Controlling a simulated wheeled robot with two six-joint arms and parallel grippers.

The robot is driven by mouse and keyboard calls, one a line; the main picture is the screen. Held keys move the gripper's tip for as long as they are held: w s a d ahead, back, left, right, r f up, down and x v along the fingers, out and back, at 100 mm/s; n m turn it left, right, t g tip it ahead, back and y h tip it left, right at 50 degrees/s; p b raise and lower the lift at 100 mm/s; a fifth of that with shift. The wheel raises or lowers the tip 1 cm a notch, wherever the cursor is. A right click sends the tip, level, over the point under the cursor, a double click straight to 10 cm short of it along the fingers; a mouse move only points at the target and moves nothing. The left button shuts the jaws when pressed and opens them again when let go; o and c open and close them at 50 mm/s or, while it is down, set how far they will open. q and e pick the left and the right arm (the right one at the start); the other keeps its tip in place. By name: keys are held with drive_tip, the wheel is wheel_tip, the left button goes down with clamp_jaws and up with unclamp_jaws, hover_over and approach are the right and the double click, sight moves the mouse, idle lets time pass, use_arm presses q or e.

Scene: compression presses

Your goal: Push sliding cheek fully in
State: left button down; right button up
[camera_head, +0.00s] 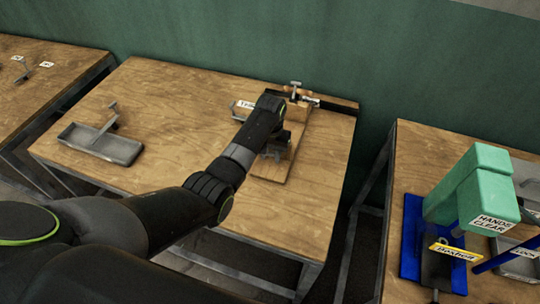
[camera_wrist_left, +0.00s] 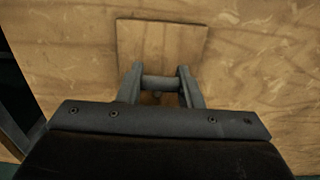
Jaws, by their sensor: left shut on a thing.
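A small press is mounted on a wooden board (camera_head: 268,173) on the middle bench; the board's bare end also shows in the wrist view (camera_wrist_left: 162,38). My left gripper (camera_head: 276,150) reaches down over this board. In the wrist view my left gripper (camera_wrist_left: 161,78) has its two fingers on either end of a short grey bar (camera_wrist_left: 160,84), which appears to be the sliding cheek's handle. The rest of the cheek is hidden by my wrist and gripper body. At the board's far end are a metal screw part and a wooden piece (camera_head: 300,92). My right gripper is not in view.
A grey metal tray (camera_head: 122,151) with an upright lever stands at the left of the bench. A small white label (camera_head: 245,104) is beside my wrist. A green and blue press marked "HANDS CLEAR" (camera_head: 485,185) stands on the right bench. The bench front is clear.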

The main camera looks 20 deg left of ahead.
use_arm(q)
drive_tip(key=shift+w+f+b, duration=0.1)
drive_tip(key=shift+w+b, duration=0.65)
drive_tip(key=shift+w, duration=0.75)
drive_tip(key=shift+r, duration=0.2)
drive_tip(key=c, duration=1)
unclamp_jaws()
drive_tip(key=shift+f, duration=0.1)
